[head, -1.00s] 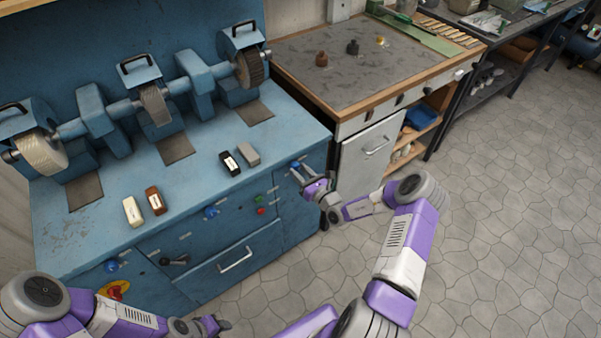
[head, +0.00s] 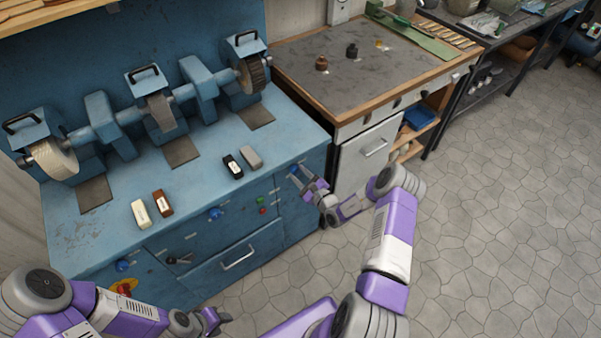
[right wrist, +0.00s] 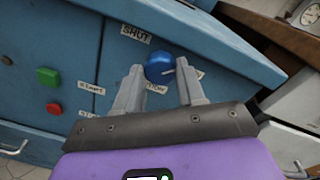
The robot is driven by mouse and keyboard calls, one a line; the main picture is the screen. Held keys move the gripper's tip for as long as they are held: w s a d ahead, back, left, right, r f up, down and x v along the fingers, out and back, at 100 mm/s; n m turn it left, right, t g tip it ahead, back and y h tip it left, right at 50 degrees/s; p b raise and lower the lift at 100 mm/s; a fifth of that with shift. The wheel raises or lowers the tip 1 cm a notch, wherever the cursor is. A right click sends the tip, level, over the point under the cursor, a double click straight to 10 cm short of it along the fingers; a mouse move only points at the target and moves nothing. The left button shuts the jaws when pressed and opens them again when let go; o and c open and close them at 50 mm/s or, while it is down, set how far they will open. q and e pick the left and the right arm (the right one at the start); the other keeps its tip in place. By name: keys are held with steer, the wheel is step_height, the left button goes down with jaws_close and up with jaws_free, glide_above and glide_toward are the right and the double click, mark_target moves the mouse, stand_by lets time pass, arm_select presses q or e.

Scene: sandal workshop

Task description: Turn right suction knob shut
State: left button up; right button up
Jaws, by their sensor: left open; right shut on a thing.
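The right suction knob (head: 293,169) is a blue round knob at the upper right of the blue machine's front. In the right wrist view the knob (right wrist: 159,66) sits between the fingertips of my right gripper (right wrist: 158,82), which is shut on it. A white pointer mark shows at the knob's lower right. A SHUT label (right wrist: 135,33) is above left of the knob; the labels below and to the right are partly hidden by my fingers. In the head view my right gripper (head: 299,176) is at the knob. My left gripper (head: 217,320) is open, low and away from the machine.
A green button (right wrist: 48,76) and a red button (right wrist: 54,108) are left of the knob. Other blue knobs (head: 215,213) and a drawer (head: 236,257) are on the same front. A workbench (head: 372,84) stands to the right. The tiled floor (head: 500,220) is clear.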

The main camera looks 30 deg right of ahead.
steer(key=n+p, duration=0.1)
steer(key=n, duration=0.3)
steer(key=shift+a, duration=0.1)
steer(key=n+p, duration=0.1)
steer(key=n, duration=0.4)
steer(key=shift+f, duration=0.1)
steer(key=shift+h, duration=0.3)
steer(key=o, duration=1.1)
steer(key=shift+c, duration=0.2)
steer(key=s, duration=0.7)
steer(key=shift+s+d+p, duration=0.3)
steer(key=shift+s+p, duration=0.05)
steer(key=shift+p, duration=0.05)
